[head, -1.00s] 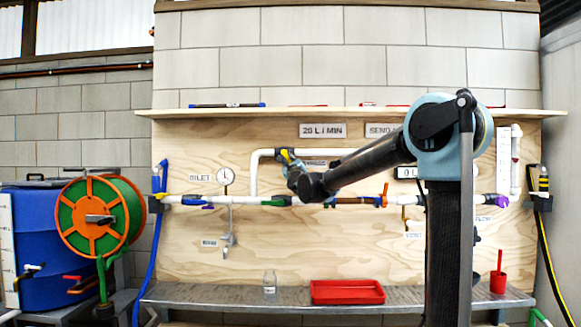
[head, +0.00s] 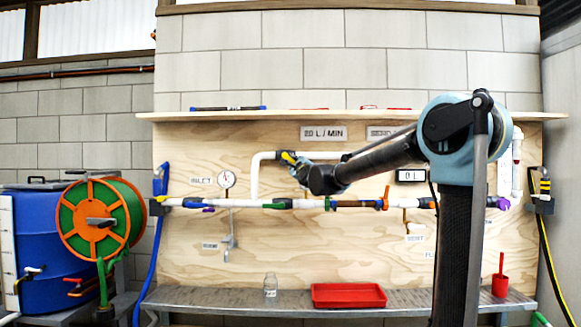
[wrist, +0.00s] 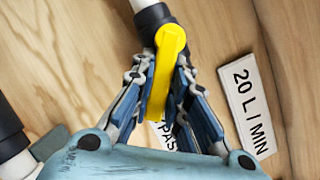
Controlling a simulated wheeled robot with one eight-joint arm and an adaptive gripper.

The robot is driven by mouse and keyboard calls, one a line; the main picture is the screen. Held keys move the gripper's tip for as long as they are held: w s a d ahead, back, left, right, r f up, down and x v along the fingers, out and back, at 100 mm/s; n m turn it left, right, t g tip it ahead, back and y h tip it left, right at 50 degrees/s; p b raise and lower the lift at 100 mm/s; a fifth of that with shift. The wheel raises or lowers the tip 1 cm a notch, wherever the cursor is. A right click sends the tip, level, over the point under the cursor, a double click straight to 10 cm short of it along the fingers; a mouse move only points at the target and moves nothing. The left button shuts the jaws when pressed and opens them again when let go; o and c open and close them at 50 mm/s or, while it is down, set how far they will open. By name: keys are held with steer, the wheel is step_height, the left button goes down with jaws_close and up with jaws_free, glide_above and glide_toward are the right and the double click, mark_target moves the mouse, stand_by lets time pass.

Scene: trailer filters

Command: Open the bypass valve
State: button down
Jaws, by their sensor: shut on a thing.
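The bypass valve's yellow handle (wrist: 163,75) is in the middle of the wrist view, on a black fitting (wrist: 153,22) of a white pipe. Its round end is at the top, and its bar runs down between the fingers. My gripper (wrist: 162,68) is shut on this bar, with one finger on each side. In the head view, the yellow handle (head: 288,157) shows at the left end of the upper pipe run, with my gripper (head: 298,167) at it. My gripper and wrist hide part of the valve and pipe there. The label behind the fingers is partly hidden.
The "20 L/MIN" sign (head: 324,133) is fixed on the plywood board beside the valve. The lower pipe (head: 310,204) runs below with several coloured handles. A pressure gauge (head: 227,179) is to the left. A red tray (head: 348,296) stands on the bench below.

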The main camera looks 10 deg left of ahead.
steer(key=shift+s+f, duration=0.1)
steer(key=shift+s, duration=0.05)
steer(key=c, duration=1.5)
jaws_free()
steer(key=shift+a, duration=0.1)
steer(key=shift+c, duration=0.2)
steer(key=v, duration=0.7)
steer(key=shift+s+d, duration=0.25)
steer(key=shift+d, duration=0.1)
steer(key=shift+f, duration=0.1)
